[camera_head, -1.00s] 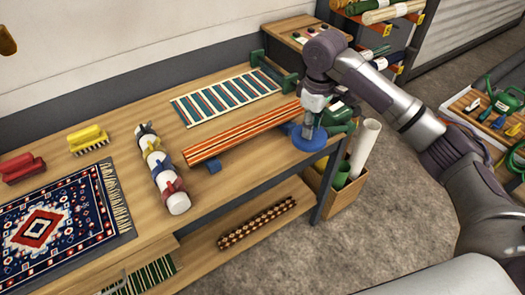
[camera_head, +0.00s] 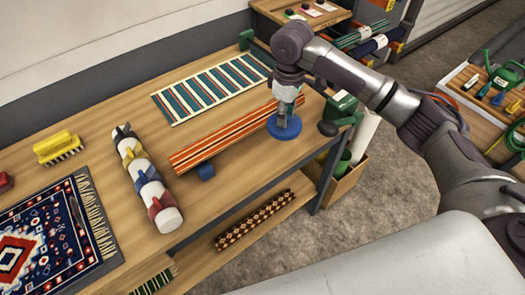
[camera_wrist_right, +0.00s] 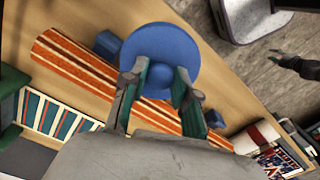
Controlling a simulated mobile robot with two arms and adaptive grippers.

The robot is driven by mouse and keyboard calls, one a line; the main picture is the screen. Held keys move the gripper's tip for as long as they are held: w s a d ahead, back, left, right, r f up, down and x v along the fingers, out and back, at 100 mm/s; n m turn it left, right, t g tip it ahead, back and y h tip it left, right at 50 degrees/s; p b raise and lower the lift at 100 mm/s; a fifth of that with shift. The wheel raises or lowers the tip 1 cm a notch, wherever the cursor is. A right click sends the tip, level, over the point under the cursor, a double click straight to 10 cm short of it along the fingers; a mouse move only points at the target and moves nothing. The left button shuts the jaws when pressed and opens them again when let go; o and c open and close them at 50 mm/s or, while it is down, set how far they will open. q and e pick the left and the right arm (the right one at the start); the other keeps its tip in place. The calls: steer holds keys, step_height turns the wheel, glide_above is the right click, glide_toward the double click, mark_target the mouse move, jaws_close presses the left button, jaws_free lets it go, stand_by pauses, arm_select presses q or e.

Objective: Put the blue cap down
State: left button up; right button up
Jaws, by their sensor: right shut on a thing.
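The blue cap (camera_head: 285,128) is a round disc with a knob in its middle. My right gripper (camera_head: 282,118) is shut on that knob, and the disc shows flat in front of the fingers. In the right wrist view the cap (camera_wrist_right: 175,45) is between and beyond the green-padded fingertips (camera_wrist_right: 160,80). It is at the front of the wooden bench (camera_head: 115,95), beside the right part of the orange striped roll (camera_head: 225,138). Whether its underside touches the bench is not clear. My left gripper is not in view.
A white roller with coloured straps (camera_head: 148,180) and a teal striped mat (camera_head: 212,88) lie on the bench. Bare bench shows between them.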

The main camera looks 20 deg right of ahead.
steer(key=s+a+f, duration=0.1)
steer(key=a, duration=0.1)
steer(key=s+a+f+p, duration=0.1)
steer(key=a, duration=0.1)
steer(key=s+a+f, duration=0.1)
steer(key=a, duration=0.1)
steer(key=shift+s+a+f, duration=0.1)
steer(key=shift+a+f, duration=0.15)
steer(key=shift+f, duration=0.15)
steer(key=shift+s+a+f+p, duration=0.1)
steer(key=shift+a+f+p, duration=0.15)
steer(key=shift+p, duration=0.05)
steer(key=shift+a+f, duration=0.1)
steer(key=shift+f, duration=0.15)
step_height(320, 180, down, 3)
steer(key=shift+s+f+p, duration=0.1)
steer(key=shift+f+p, duration=0.05)
steer(key=shift+p, duration=0.25)
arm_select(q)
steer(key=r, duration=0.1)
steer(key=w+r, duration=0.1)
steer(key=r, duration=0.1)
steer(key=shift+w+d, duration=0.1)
arm_select(e)
steer(key=shift+f, duration=0.25)
steer(key=shift+f, duration=0.1)
steer(key=o, duration=0.9)
steer(key=shift+o, duration=0.2)
